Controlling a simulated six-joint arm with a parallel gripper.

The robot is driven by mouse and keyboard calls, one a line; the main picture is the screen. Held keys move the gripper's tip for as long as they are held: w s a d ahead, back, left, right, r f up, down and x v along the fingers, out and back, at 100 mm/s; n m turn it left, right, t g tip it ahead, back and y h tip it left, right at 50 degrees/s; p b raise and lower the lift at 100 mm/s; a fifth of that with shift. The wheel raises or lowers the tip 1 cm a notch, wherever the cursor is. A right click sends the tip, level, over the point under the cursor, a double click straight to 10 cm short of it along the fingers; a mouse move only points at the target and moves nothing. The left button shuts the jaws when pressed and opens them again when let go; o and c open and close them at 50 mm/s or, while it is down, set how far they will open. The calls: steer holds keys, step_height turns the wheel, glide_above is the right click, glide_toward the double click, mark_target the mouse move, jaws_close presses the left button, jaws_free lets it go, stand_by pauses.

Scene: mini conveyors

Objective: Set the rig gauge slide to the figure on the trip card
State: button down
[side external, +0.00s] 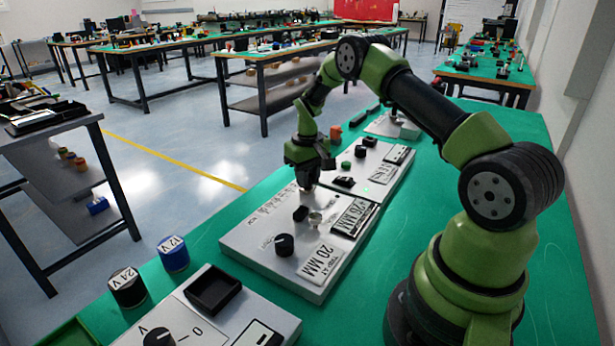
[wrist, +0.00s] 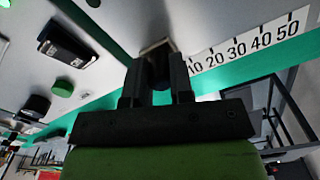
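The rig panel (side external: 262,250) is a pale box on the green table. A card (side external: 319,262) at its near end reads "TRIP AT 20 MM". The gauge scale (side external: 277,203) runs along its left edge; in the wrist view the scale (wrist: 245,47) shows 10 to 50. My gripper (side external: 306,186) points down at the scale's far end. In the wrist view my gripper (wrist: 159,65) has its fingers a little apart, left of the 10. Something dark fills the space between the fingertips, against a grey-brown piece (wrist: 156,46). I cannot tell whether it is the slide or whether it is gripped.
A plate (side external: 352,216) reading about "26 MM" and a black knob (side external: 284,245) are on the panel. Another panel (side external: 366,172) adjoins behind, and one with a black tray (side external: 213,290) stands nearer. Cylinders marked 24V (side external: 127,288) and 12V (side external: 173,254) stand left.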

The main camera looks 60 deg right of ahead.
mark_target(296, 200)
steer(key=shift+a, duration=2.45)
steer(key=c, duration=1)
jaws_free()
step_height(296, 200, up, 10)
